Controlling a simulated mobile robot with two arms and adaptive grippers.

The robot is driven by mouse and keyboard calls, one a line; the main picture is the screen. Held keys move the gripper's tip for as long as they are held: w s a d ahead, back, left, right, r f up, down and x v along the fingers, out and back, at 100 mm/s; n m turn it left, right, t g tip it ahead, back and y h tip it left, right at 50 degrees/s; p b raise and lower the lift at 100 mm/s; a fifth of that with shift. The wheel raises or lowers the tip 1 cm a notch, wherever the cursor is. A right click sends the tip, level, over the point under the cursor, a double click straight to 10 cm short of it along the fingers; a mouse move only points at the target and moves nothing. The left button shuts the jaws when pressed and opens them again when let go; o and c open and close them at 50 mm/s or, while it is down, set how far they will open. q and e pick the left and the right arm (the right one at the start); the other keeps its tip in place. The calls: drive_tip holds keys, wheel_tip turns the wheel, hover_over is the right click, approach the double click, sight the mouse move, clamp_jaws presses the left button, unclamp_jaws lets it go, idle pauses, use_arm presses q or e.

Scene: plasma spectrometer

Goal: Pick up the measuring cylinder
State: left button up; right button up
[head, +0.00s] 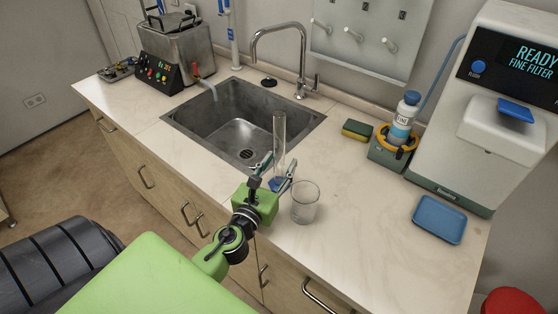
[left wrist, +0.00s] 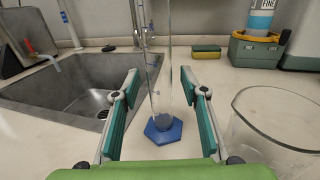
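The measuring cylinder (head: 279,137) is a tall clear tube on a blue hexagonal base. It stands upright on the counter by the sink's front right corner. In the left wrist view the cylinder (left wrist: 162,85) rises between the fingers, with its base (left wrist: 163,129) on the counter. My left gripper (head: 273,172) is open, its two fingers on either side of the tube. In the left wrist view there are gaps between the gripper (left wrist: 157,105) pads and the tube. My right gripper is not in view.
A clear glass beaker (head: 305,203) stands just right of my left gripper. The sink (head: 190,125) lies behind and left. A sponge (head: 357,129), a bottle (head: 402,122) in a holder, a blue tray (head: 439,219) and a filter machine (head: 480,145) are to the right.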

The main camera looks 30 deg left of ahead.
sight(277, 157)
use_arm(q)
clamp_jaws()
drive_tip(key=shift+r, duration=0.1)
drive_tip(key=shift+r, duration=0.25)
drive_tip(key=r+p, duration=0.2)
drive_tip(key=r, duration=0.1)
drive_tip(key=shift+s+r+p, duration=0.2)
drive_tip(key=shift+p, duration=0.1)
drive_tip(key=s+r, duration=0.1)
drive_tip(key=r, duration=0.1)
drive_tip(key=s+r, duration=0.1)
drive_tip(key=s, duration=0.1)
drive_tip(key=s+r+p, duration=0.1)
drive_tip(key=s+r, duration=0.1)
drive_tip(key=shift+d+r, duration=0.3)
drive_tip(key=shift+d, duration=0.05)
drive_tip(key=s+d+r, duration=0.1)
drive_tip(key=s+r, duration=0.2)
drive_tip(key=s, duration=0.5)
drive_tip(key=shift+s+r, duration=0.2)
drive_tip(key=shift+s, duration=0.1)
